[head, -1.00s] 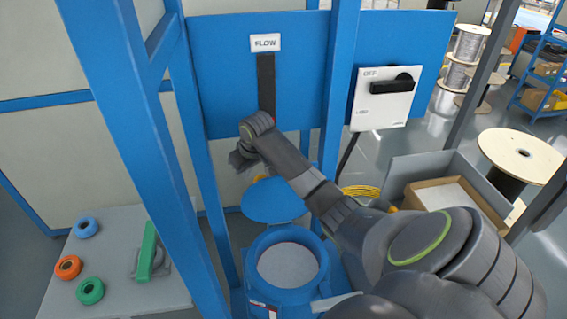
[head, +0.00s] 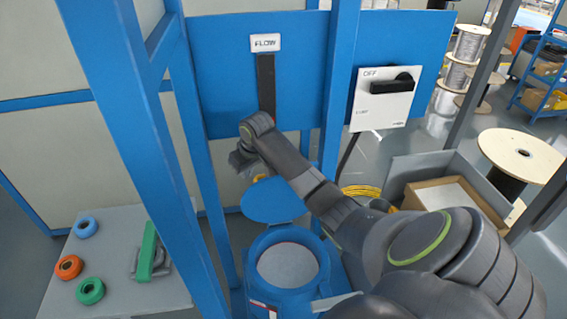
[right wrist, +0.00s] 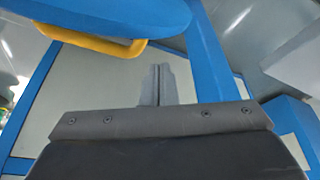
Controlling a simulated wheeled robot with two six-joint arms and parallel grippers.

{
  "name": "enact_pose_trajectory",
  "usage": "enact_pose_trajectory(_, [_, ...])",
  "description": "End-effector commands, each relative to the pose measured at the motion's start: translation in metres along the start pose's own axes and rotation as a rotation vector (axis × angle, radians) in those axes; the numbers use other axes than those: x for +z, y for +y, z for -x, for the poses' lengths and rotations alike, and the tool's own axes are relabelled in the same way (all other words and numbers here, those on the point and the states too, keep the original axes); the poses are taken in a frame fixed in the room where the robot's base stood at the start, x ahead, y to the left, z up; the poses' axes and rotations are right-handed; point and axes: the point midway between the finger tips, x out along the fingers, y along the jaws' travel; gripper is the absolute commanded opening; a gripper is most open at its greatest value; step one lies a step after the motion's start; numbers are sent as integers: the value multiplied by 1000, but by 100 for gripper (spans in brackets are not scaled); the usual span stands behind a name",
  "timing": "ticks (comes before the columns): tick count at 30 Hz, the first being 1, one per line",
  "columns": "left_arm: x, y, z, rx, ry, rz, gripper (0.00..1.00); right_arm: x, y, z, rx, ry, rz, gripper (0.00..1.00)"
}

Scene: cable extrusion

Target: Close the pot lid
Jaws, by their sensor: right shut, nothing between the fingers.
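The blue pot (head: 255,262) stands inside the blue frame, with a pale round surface showing in its opening. Its blue lid (head: 274,207) is open, raised behind the opening. The lid also fills the top of the right wrist view (right wrist: 125,18), with its yellow handle (right wrist: 98,46) below it. My right gripper (head: 240,163) is behind and above the lid in the head view. In the right wrist view its fingers (right wrist: 157,72) are together and empty, apart from the handle. My left gripper is not in view.
A blue panel with a FLOW label (head: 265,43) stands behind the arm. A white switch box (head: 383,100) is to its right. Blue posts (head: 118,120) flank the pot. A grey table (head: 110,250) at left holds colored rings and a green-handled tool (head: 148,252).

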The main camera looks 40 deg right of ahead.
Motion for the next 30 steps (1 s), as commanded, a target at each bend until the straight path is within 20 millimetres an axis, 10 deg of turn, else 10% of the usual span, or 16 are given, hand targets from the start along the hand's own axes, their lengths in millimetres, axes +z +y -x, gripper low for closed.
enact_pose_trajectory(30, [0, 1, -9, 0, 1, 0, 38, 25, 1, -61, 3, -8, -1, 0])
